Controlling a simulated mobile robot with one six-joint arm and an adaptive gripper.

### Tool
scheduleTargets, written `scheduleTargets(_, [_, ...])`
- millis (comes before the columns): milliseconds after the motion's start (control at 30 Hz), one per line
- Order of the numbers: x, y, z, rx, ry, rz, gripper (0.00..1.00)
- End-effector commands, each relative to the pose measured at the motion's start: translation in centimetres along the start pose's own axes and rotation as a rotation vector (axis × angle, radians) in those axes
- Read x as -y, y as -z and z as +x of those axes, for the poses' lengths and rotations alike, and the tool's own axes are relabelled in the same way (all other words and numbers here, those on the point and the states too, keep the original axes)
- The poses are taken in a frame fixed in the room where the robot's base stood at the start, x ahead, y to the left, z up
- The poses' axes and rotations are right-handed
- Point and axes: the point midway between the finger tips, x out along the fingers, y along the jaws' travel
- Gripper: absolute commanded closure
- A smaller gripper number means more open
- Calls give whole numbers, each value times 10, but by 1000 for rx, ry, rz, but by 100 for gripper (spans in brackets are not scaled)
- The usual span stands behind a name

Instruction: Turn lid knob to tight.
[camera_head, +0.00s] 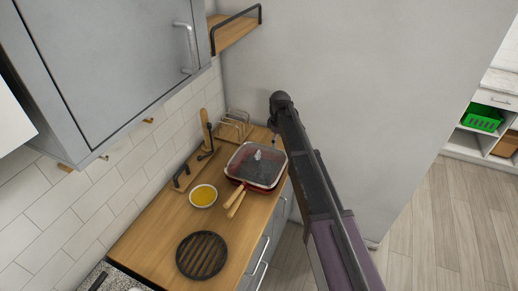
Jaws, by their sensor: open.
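A red square pan (240,182) stands on the wooden counter (150,231). A clear glass lid (262,172) with a dark rim covers it. A small pale lid knob (257,155) sticks up near the lid's middle; its markings are too small to read. Wooden handles (236,200) point toward the lower left. My arm reaches up from the lower right, and my gripper (274,134) hangs at its far end, beyond the knob and apart from it in the picture. It is open and holds nothing I can see; its fingers are small and partly hidden.
A bowl with yellow contents (203,196) and a dark slatted round trivet (201,255) stand left of and nearer than the pan. A wire rack (235,125) stands behind it. A grey cabinet (110,70) hangs above the counter. A wall rises beyond.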

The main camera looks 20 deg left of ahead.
Motion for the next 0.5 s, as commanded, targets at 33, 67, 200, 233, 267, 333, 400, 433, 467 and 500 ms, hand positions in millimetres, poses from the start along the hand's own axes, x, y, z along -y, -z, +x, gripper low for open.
scheduleTargets(33, [-10,28,-12,0,0,-17,0])
scheduleTargets(67, [-11,40,-15,0,0,-25,0])
scheduleTargets(200, [-13,80,-23,0,0,-50,0])
scheduleTargets(233, [-13,85,-24,0,0,-53,0])
scheduleTargets(267, [-13,89,-24,0,0,-56,0])
scheduleTargets(333, [-12,95,-24,0,0,-60,0])
scheduleTargets(400, [-11,96,-24,0,0,-61,0])
scheduleTargets(433, [-11,96,-24,0,0,-61,0])
scheduleTargets(467, [-11,96,-24,0,0,-61,0])
scheduleTargets(500, [-11,95,-24,0,0,-61,0])
